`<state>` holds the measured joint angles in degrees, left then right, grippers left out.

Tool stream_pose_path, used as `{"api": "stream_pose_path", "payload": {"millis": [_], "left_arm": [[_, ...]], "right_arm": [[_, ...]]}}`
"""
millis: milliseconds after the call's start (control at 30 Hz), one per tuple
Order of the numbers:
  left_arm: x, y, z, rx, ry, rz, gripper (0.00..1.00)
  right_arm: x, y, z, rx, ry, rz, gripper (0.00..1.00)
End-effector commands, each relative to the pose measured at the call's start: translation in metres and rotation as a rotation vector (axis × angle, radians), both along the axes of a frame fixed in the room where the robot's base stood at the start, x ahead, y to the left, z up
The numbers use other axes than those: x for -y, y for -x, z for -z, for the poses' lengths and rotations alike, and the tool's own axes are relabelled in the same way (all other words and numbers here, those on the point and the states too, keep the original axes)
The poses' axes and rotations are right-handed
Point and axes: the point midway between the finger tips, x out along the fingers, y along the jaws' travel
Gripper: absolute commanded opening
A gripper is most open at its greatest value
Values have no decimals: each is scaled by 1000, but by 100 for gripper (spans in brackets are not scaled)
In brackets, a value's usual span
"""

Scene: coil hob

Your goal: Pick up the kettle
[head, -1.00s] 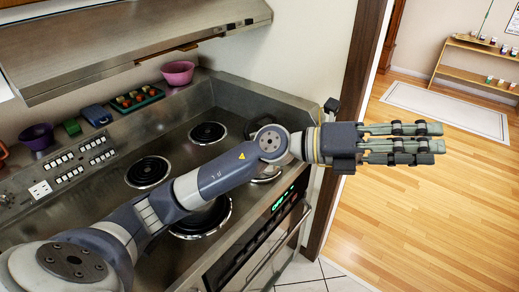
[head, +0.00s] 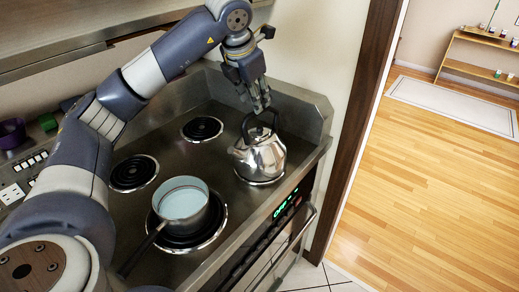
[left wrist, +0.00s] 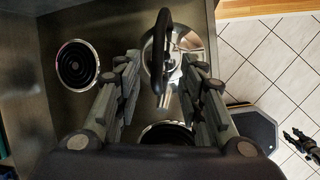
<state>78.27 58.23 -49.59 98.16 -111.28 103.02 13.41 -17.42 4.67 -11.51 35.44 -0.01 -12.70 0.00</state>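The shiny metal kettle (head: 262,160) with a black arched handle stands upright on the front right burner of the hob. My left gripper (head: 261,106) points down from above, its fingertips at the height of the handle's top. In the left wrist view, the left gripper (left wrist: 161,62) is open, with one finger on each side of the black handle (left wrist: 159,45). The kettle body (left wrist: 188,45) shows below it. I cannot tell whether a finger touches the handle. A dark clawed part at the lower right of the left wrist view looks like my right gripper (left wrist: 302,143); its state is unclear.
A saucepan (head: 182,203) with pale contents sits on the front left burner, its handle toward the lower left. The two rear burners (head: 202,129) are bare. A raised metal edge (head: 300,108) bounds the hob on the right. The range hood (head: 60,45) hangs at the upper left.

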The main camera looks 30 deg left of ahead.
Motion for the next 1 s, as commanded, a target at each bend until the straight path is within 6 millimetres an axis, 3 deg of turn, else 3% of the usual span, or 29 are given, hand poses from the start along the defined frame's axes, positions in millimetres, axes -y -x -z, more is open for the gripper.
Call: {"api": "stream_pose_path", "payload": {"millis": [600,900,933,1000], "left_arm": [[-7,-36,64,-2,4,3,37],[-7,-39,71,1,3,4,37],[-7,-39,71,1,3,4,34],[-7,-39,71,1,3,4,18]], "right_arm": [[2,-4,-29,7,2,0,40],[-7,-5,-29,8,-8,3,40],[-7,-5,-29,8,-9,3,40],[-7,-5,-29,8,-8,3,40]]}}
